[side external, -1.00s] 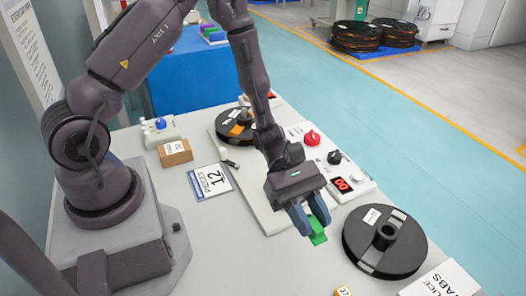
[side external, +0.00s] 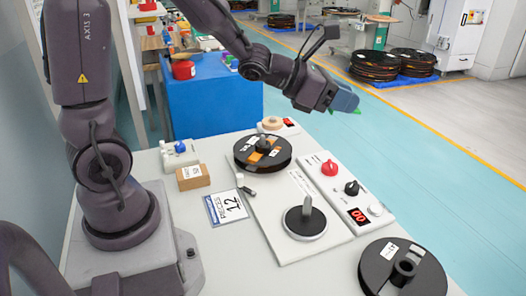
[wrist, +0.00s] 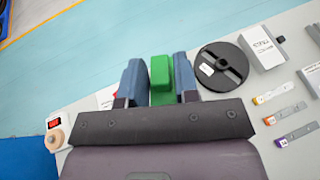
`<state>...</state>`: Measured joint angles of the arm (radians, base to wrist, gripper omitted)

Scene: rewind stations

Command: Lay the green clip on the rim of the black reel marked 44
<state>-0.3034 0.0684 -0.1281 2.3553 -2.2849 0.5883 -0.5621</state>
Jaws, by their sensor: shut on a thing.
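My gripper (side external: 345,98) is high in the air in the side view, above the far side of the worktable and clear of everything. It is shut on the green clip (wrist: 160,74), which sits between the two blue fingers in the wrist view; only a sliver of the clip (side external: 357,111) shows in the side view. One black reel (side external: 376,262) lies at the front right of the table, apart from the gripper. Another black reel (side external: 283,158), with orange on top, stands farther back. The wrist view shows a black reel (wrist: 233,79) right of the fingers. I cannot read 44 on any.
A grey disc with an upright post (side external: 293,228) is on the white station plate. A control panel (side external: 336,186) with red and black knobs runs along its right. A cardboard box (side external: 193,184) and a card marked 12 (side external: 226,207) lie left. Coloured strips (wrist: 285,115) lie in the wrist view.

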